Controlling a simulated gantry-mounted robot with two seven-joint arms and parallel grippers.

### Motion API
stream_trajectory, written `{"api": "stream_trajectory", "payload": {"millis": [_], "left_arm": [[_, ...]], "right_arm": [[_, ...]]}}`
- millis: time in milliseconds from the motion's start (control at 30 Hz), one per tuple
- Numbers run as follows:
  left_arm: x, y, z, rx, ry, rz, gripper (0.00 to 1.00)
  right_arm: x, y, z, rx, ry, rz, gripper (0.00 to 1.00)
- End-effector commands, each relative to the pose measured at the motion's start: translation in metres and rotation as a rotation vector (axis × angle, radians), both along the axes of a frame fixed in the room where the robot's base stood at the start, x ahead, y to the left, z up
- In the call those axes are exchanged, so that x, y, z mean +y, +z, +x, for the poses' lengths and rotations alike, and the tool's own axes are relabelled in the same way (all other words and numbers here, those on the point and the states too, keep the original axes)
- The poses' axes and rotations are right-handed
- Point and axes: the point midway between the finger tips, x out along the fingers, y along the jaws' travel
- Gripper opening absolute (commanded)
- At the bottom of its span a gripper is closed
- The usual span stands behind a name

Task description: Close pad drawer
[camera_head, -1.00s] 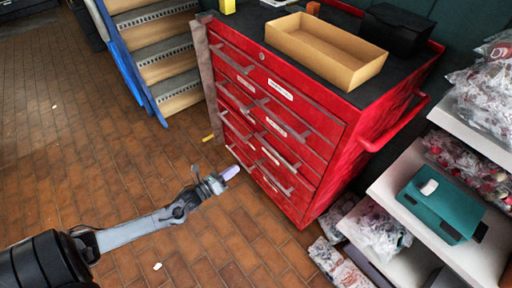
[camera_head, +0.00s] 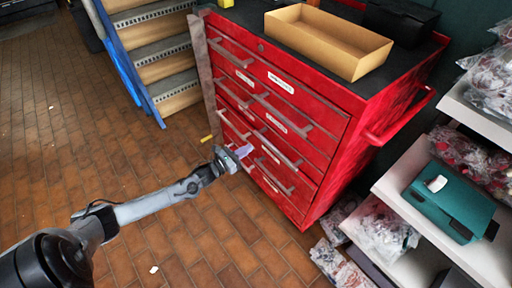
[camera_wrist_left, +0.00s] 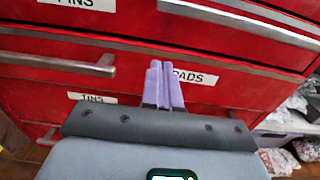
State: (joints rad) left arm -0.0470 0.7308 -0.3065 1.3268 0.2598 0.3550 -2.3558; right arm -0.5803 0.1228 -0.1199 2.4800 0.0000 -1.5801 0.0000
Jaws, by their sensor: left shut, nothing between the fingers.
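The pad drawer front (camera_wrist_left: 235,90) is red, with a white label ending in "ADS" whose left end is hidden by my fingers in the left wrist view. My left gripper (camera_wrist_left: 164,85) has two lilac fingers shut together, empty, in front of that drawer. In the head view the left gripper (camera_head: 243,151) is beside the lower drawers of the red cabinet (camera_head: 335,160). I cannot tell whether the fingertips touch the drawer front, nor how far the drawer stands out. My right gripper is not in view.
A drawer labelled "PINS" (camera_wrist_left: 90,4) is above. A cardboard tray (camera_head: 330,40) stands on the cabinet top. Steps with a blue side rail (camera_head: 130,65) are at the back left. Shelves with bagged goods and a teal box (camera_head: 450,203) are at the right.

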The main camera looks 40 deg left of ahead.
Motion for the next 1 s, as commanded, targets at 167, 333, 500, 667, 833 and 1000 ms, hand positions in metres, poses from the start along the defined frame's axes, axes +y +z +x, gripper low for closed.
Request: {"api": "stream_trajectory", "payload": {"millis": [167,333,500,667,833,1000], "left_arm": [[-0.004,-0.003,0.028,-0.003,0.0,-0.002,0.0],[-0.006,-0.002,0.044,-0.001,0.001,-0.001,0.0],[-0.006,0.0,0.051,0.0,0.0,-0.001,0.0],[-0.007,0.0,0.052,0.001,0.0,-0.001,0.0],[-0.007,0.0,0.051,0.001,0.0,-0.001,0.0],[0.006,0.0,0.048,0.004,0.02,-0.001,0.0]], "right_arm": [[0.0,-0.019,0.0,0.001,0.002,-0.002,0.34],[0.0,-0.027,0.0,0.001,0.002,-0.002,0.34],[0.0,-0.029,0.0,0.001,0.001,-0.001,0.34],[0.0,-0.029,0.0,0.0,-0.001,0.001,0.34],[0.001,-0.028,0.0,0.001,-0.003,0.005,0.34],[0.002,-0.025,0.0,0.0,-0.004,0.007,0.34]]}}
